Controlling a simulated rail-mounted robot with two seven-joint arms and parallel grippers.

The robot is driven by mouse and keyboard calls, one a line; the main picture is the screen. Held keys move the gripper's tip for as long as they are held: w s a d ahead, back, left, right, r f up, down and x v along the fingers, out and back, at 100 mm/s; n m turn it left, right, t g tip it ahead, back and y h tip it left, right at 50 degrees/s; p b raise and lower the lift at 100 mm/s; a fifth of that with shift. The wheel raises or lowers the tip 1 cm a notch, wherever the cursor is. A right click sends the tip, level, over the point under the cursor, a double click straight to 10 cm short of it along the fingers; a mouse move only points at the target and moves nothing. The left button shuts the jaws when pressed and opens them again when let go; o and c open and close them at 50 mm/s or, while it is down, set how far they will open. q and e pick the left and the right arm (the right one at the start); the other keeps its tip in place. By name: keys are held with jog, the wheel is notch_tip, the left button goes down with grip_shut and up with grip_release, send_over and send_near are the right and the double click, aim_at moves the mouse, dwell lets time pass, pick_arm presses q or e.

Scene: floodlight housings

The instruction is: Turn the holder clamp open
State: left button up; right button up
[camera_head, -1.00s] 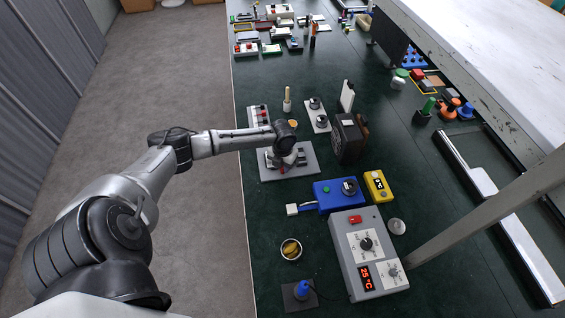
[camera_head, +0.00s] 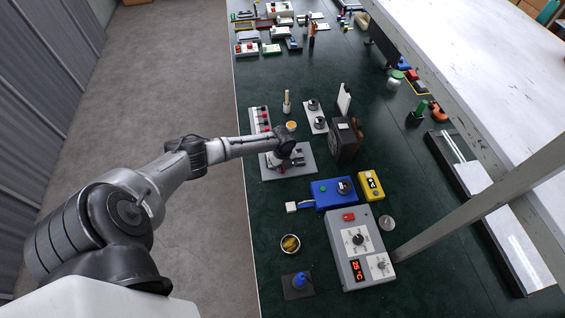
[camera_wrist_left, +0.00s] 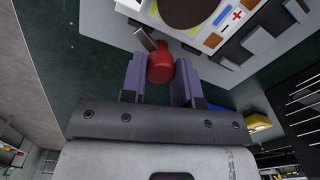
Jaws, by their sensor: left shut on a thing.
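The holder is a grey plate (camera_head: 304,171) with dark blocks on it, on the green table. In the left wrist view the plate (camera_wrist_left: 100,22) carries a dark round part (camera_wrist_left: 188,10), grey blocks and a marking with a red cross. A red knob (camera_wrist_left: 160,68) on a thin metal stem, which looks like the clamp's handle, sits at the plate's edge. My left gripper (camera_wrist_left: 158,78) is shut on the red knob, with one purple finger on each side. In the head view my left gripper (camera_head: 281,165) hangs over the plate and hides part of it. My right gripper is not in view.
A switch panel (camera_head: 260,121) and a small amber-topped cup (camera_head: 291,126) stand behind the plate. A black box (camera_head: 344,140) stands to its right. A blue box (camera_head: 331,192) and a grey temperature controller (camera_head: 360,248) lie nearer. A white shelf (camera_head: 470,70) overhangs the right side.

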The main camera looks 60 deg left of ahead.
pick_arm(q)
jog(key=n+p, duration=0.2)
jog(key=n, duration=0.2)
jog(key=shift+r, duration=0.1)
jog(key=shift+n, duration=0.8)
jog(key=shift+p, duration=0.3)
jog(key=o, duration=0.9)
jog(key=shift+r, duration=0.3)
notch_tip(320, 180, up, 13)
jog(key=shift+r+p, duration=0.1)
jog(key=shift+p, duration=0.85)
